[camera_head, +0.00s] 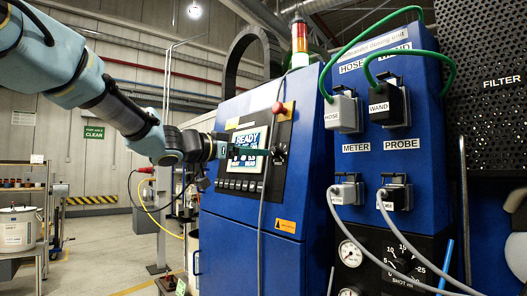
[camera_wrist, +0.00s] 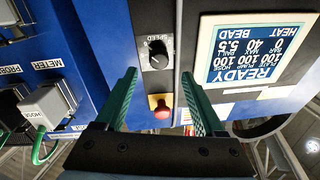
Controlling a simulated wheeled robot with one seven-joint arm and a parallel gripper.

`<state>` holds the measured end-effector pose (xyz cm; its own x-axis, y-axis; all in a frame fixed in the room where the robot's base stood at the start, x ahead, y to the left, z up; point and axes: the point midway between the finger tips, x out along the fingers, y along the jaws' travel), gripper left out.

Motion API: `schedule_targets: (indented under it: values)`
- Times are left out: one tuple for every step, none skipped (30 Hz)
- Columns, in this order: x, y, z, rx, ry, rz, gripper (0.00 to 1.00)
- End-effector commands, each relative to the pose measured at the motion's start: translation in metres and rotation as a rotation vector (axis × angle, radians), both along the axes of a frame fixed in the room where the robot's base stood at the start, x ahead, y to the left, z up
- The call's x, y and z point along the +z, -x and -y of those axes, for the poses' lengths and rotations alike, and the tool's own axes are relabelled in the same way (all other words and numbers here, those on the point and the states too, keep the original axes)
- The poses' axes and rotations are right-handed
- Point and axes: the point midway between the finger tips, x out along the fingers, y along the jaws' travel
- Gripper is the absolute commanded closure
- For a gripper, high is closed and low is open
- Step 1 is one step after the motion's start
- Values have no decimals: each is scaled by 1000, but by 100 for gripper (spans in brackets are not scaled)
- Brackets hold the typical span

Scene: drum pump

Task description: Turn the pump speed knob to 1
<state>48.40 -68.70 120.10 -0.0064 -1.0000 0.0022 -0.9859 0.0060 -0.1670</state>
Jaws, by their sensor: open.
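The speed knob (camera_wrist: 156,54) is a round black dial with a white pointer mark. It sits on a pale plate labelled SPEED, upside down in the wrist view; the numbers around it are too small to read surely. In the head view the knob (camera_head: 280,154) is small, right of the screen, and its setting cannot be read. My gripper (camera_wrist: 160,74) is open, its green fingers pointing at the panel with the knob between and beyond their tips. No contact with the knob shows. In the head view my gripper (camera_head: 268,153) reaches in from the left across the screen.
A lit READY screen (camera_head: 249,139) is left of the knob. A red button (camera_wrist: 162,112) on a yellow base shows between my fingers; it is above the knob in the head view (camera_head: 278,107). A grey cable (camera_head: 263,210) hangs down the panel. Plugs and hoses (camera_head: 340,113) are at right.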

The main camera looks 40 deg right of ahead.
Motion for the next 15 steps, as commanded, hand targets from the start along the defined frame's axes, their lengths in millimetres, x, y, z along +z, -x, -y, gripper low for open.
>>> schedule_targets:
  values:
    - [3, 1, 11, -5, 0, -4, 29]
    - [3, 1, 17, -3, 0, -5, 29]
    - [3, 1, 24, -4, 0, -5, 29]
    - [3, 1, 29, -3, 0, -5, 29]
    - [3, 1, 34, -3, 0, -5, 29]
    - [2, 1, 40, -3, -2, -4, 29]
    - [2, 1, 44, -3, -1, -4, 29]
    - [2, 1, 47, -3, -1, -3, 29]
    - [2, 0, 51, -1, -1, -3, 29]
    - [2, 0, 54, -1, -1, -2, 29]
    - [1, 1, 56, -1, -1, -2, 29]
    - [1, 1, 59, -1, -1, -2, 29]
    - [0, 1, 60, -1, -1, -3, 29]
    - [0, 1, 61, -1, -1, -2, 29]
    - [0, 1, 62, 0, -1, -2, 29]
